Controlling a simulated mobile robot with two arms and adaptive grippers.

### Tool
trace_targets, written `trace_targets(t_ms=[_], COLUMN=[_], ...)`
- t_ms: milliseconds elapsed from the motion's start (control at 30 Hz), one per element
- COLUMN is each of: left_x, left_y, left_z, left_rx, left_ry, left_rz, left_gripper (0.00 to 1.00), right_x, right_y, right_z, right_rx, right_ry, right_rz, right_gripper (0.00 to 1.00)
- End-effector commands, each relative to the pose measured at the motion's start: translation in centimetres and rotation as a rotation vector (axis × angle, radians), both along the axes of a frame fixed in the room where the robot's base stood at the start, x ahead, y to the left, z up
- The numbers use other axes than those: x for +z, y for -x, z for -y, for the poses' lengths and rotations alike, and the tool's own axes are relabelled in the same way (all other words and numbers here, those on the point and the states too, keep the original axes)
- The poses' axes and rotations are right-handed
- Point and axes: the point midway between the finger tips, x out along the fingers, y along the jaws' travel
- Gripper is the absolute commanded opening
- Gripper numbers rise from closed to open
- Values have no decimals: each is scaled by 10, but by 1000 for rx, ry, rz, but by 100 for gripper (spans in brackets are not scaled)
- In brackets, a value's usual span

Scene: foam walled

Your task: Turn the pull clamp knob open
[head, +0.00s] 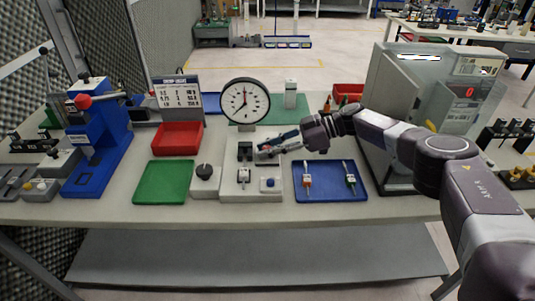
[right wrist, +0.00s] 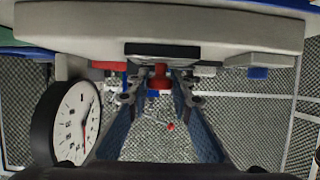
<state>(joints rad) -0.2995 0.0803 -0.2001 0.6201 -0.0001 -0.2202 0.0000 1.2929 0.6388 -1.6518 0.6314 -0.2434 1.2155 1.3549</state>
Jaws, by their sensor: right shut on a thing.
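The pull clamp is a small dark device (head: 245,149) on the light grey fixture plate (head: 232,185) in the middle of the bench, in the head view. My right gripper (head: 264,151) reaches it from the right, its fingertips at the clamp. In the right wrist view, a red knob (right wrist: 160,76) on the clamp sits between the two fingers of my right gripper (right wrist: 160,90), and they are shut on it. The exact contact of the tips is small and hard to see. My left gripper is not in view.
A round dial gauge (head: 245,101) stands just behind the clamp and shows in the wrist view (right wrist: 73,122).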

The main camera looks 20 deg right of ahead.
Motion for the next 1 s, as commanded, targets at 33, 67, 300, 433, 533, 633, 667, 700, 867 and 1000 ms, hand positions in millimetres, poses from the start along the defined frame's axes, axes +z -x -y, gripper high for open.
trace_targets(t_ms=[33, 67, 300, 433, 533, 633, 667, 700, 867, 1000], left_x=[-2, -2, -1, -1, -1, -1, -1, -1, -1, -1], left_y=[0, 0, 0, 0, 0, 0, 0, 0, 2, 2], left_z=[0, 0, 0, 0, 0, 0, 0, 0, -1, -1], left_rx=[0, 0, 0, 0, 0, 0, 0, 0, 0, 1], left_ry=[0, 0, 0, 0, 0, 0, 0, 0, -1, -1], left_rz=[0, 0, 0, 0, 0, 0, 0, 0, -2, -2], left_gripper=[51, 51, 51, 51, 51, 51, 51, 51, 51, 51], right_x=[1, 1, 2, 2, 2, 1, 1, 1, 1, 0], right_y=[-1, -1, -1, -1, -1, 0, 0, 0, 0, 0], right_z=[-1, -1, -1, -1, -1, -1, -1, -1, -1, 0], right_rx=[1, 2, 5, 5, 4, 5, 5, 5, 5, 4], right_ry=[-1, -1, -2, -2, -2, -1, -2, -2, -1, -1], right_rz=[3, 3, 3, 3, 3, 3, 2, 2, 1, 1], right_gripper=[0, 0, 0, 21, 32, 39, 39, 39, 39, 39])
